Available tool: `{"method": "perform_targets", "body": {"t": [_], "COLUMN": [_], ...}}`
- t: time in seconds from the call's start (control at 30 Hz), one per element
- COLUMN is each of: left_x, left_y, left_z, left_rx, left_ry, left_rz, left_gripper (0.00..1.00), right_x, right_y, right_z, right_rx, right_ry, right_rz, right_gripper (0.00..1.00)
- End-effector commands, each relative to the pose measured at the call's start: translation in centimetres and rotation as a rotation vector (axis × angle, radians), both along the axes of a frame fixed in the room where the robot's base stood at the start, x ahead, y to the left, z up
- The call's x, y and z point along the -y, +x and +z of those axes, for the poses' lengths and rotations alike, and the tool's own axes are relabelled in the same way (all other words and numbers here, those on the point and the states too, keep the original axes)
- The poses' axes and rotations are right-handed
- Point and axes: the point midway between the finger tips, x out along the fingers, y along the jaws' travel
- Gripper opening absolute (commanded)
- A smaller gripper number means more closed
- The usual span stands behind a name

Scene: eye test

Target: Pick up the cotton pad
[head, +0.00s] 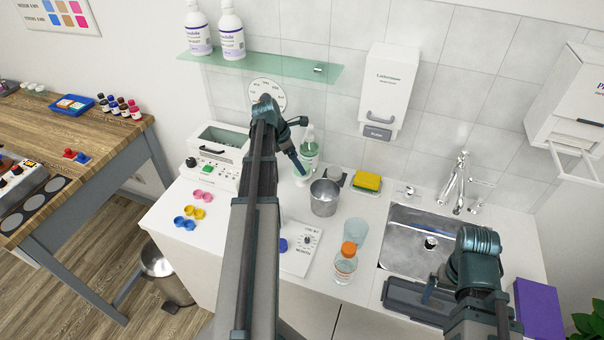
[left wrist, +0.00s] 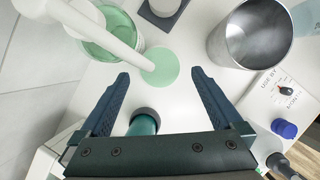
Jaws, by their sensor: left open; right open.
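A flat, round, pale green disc, which looks like the cotton pad (left wrist: 165,68), lies on the white counter in the left wrist view. The white spout of a pump bottle partly covers it there. In the head view the pad (head: 301,181) shows small below my left gripper (head: 298,167). In the left wrist view my left gripper (left wrist: 160,78) is open and empty, its fingertips on either side of the pad's near edge; I cannot tell the height between them. My right gripper (head: 430,289) is open near the sink's front edge, mostly hidden by its arm.
The green pump bottle (head: 309,146) stands close behind the pad. A metal cup (head: 324,199) stands to the right, with a yellow sponge (head: 367,182) beyond. A glass (head: 355,232), an orange-capped bottle (head: 346,266) and a white device (head: 301,257) stand nearer the front.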

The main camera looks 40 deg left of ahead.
Motion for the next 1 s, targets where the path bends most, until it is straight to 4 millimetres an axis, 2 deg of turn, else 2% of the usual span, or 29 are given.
{"method": "perform_targets", "body": {"t": [0.03, 0.13, 0.43, 0.9, 0.93, 0.97, 1.0], "left_x": [0.1, 0.4, 0.5, 0.5, 0.5, 0.5, 0.5], "left_y": [0.4, 0.7, 0.9, 0.8, 0.8, 0.8, 0.8], "left_z": [-1.4, -2.3, -2.3, -2.3, -2.3, -2.3, -2.3], "left_rx": [0.0, 0.0, 0.0, 0.0, 0.0, 0.0, 0.0], "left_ry": [0.001, 0.0, 0.0, 0.0, 0.0, 0.0, 0.0], "left_rz": [-0.002, -0.002, -0.001, -0.001, -0.001, -0.001, -0.001], "left_gripper": [1.0, 1.0, 1.0, 0.16, 0.15, 0.07, 0.07], "right_x": [0.0, 0.0, 0.0, 0.0, 0.0, 0.0, 0.0], "right_y": [0.0, 0.0, 0.0, 0.0, 0.0, 0.0, 0.0], "right_z": [-1.4, -2.3, -2.3, -2.3, -2.3, -2.3, -2.3], "right_rx": [0.0, 0.0, 0.0, 0.0, 0.0, 0.0, 0.0], "right_ry": [0.0, 0.0, 0.0, 0.0, 0.0, 0.0, 0.0], "right_rz": [0.0, 0.0, 0.0, 0.0, 0.0, 0.0, 0.0], "right_gripper": [1.0, 1.0, 1.0, 1.0, 1.0, 1.0, 1.0]}}
